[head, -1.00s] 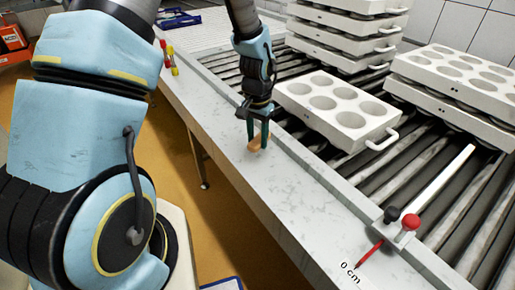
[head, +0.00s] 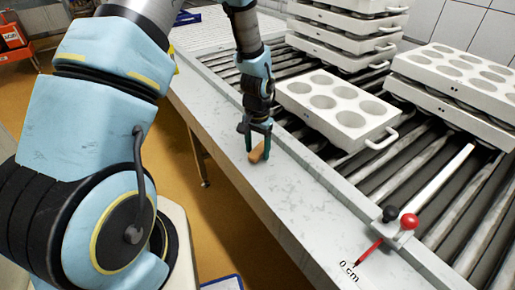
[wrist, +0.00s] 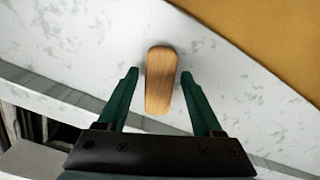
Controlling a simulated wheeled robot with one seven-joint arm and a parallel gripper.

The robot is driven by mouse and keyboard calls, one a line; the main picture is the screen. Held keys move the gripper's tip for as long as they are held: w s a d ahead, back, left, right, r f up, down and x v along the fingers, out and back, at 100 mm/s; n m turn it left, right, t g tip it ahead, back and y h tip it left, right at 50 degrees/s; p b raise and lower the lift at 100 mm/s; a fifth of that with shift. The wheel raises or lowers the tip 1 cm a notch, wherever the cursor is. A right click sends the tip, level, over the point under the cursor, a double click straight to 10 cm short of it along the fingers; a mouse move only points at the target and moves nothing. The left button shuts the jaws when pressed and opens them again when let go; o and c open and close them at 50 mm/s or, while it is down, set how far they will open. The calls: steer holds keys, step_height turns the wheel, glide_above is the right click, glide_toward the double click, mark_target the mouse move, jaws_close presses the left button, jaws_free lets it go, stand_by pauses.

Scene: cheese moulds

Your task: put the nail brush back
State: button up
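The nail brush shows as a small wooden block (head: 257,154) at the white counter strip (head: 285,200), under my gripper. In the wrist view its plain rounded wooden back (wrist: 161,80) faces the camera; no bristles show. My gripper (head: 258,155) points down with its green fingers on either side of the brush. In the wrist view the fingers (wrist: 158,74) are apart, with a narrow gap on each side of the wood. I see no firm contact.
A roller conveyor (head: 380,185) runs beside the counter, with a white mould (head: 335,125) near my gripper and stacked moulds (head: 340,45) behind. A stop with red and black knobs (head: 402,220) stands at the counter's right. The counter between is clear.

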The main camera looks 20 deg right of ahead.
mark_target(257, 151)
steer(key=shift+o, duration=0.2)
step_height(257, 151, up, 12)
steer(key=b, duration=0.2)
steer(key=s+a+r+n, duration=0.1)
steer(key=a+r+n, duration=0.1)
steer(key=a, duration=0.6)
steer(key=s+a+r+n+t, duration=0.1)
steer(key=a+n, duration=0.3)
steer(key=a, duration=0.5)
steer(key=s+a+r+n, duration=0.2)
steer(key=a+r+n, duration=0.1)
steer(key=a, duration=0.6)
steer(key=shift+s+r+t, duration=0.3)
steer(key=shift+s, duration=0.05)
